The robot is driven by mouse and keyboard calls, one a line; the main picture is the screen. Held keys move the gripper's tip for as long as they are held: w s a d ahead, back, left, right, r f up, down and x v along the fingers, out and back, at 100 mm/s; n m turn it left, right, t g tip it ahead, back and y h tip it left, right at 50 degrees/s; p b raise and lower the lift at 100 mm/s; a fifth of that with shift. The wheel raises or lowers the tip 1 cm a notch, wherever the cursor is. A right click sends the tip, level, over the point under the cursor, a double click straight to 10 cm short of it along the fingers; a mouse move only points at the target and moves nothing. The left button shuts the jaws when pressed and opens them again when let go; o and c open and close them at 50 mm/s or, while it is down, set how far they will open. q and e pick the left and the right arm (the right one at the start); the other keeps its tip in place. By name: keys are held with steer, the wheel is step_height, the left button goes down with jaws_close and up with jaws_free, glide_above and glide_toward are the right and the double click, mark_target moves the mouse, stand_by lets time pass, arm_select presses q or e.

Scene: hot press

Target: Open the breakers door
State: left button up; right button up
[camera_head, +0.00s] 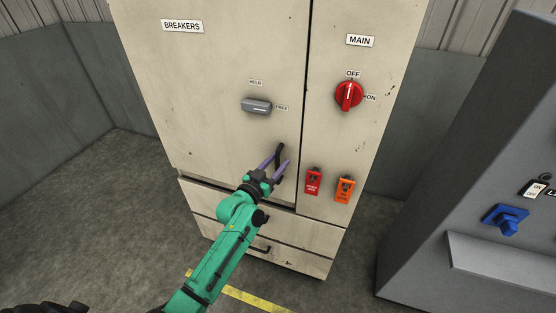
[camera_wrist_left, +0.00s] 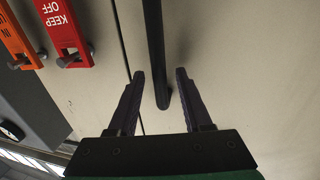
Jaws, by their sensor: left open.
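The breakers door (camera_head: 215,85) is a beige cabinet panel labelled BREAKERS, and it looks closed. Its dark bar handle (camera_head: 280,152) stands upright near the door's right edge. My left gripper (camera_head: 276,168) is open at the lower part of the handle. In the left wrist view the handle (camera_wrist_left: 155,50) comes down between the two fingertips (camera_wrist_left: 160,74), with gaps on both sides. A grey knob (camera_head: 256,106) with HELD and FREE labels sits above the handle. Its white mark points toward FREE. My right gripper is not seen.
Right of the door is the MAIN panel with a red rotary switch (camera_head: 349,95). A red tag (camera_head: 313,183) and an orange tag (camera_head: 345,189) hang low on it. Drawers (camera_head: 290,255) are below. A grey console (camera_head: 480,190) with a blue knob stands at the right.

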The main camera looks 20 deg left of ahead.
arm_select(q)
steer(key=shift+w, duration=0.2)
jaws_close()
stand_by(1.3)
